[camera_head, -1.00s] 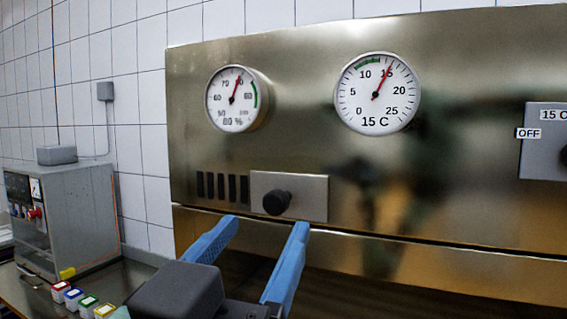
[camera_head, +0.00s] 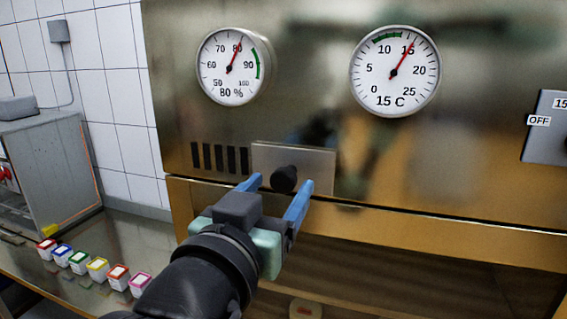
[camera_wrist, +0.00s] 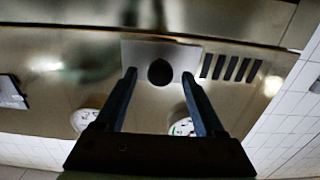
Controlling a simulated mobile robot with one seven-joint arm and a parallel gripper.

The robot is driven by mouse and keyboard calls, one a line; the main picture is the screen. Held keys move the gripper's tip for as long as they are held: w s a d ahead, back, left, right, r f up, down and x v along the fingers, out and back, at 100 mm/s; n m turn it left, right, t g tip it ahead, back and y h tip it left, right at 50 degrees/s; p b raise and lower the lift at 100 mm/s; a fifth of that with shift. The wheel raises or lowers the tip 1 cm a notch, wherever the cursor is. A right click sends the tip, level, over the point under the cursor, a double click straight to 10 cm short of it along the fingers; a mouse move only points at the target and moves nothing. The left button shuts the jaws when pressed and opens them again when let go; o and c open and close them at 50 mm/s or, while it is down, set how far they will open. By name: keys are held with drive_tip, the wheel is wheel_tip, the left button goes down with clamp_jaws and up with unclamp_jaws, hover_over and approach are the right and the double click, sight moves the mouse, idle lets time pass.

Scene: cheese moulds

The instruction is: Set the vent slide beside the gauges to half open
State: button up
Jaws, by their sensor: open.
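The vent slide is a grey metal plate (camera_head: 315,163) with a round black knob (camera_head: 284,179), on the steel panel below the two gauges. Several dark vent slots (camera_head: 219,158) show uncovered just left of the plate. My gripper (camera_head: 275,188) is open, with its blue fingers pointing at the panel and one on each side of the knob in the picture. In the wrist view the view is upside down; the knob (camera_wrist: 160,72) appears between and beyond the fingertips (camera_wrist: 158,75). I cannot tell whether the fingers reach around it; nothing is held.
The humidity gauge (camera_head: 233,67) reads about 80 % and the temperature gauge (camera_head: 395,71) about 15 C. A dial plate marked OFF (camera_head: 548,128) is at the right. Several small coloured-lid pots (camera_head: 98,268) stand on the counter at lower left, by a grey box (camera_head: 50,165).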

sight(281, 184)
drive_tip(key=shift+p+x, duration=0.4)
drive_tip(key=shift+x, duration=1.1)
drive_tip(key=shift+c, duration=0.2)
clamp_jaws()
drive_tip(key=shift+a, duration=0.1)
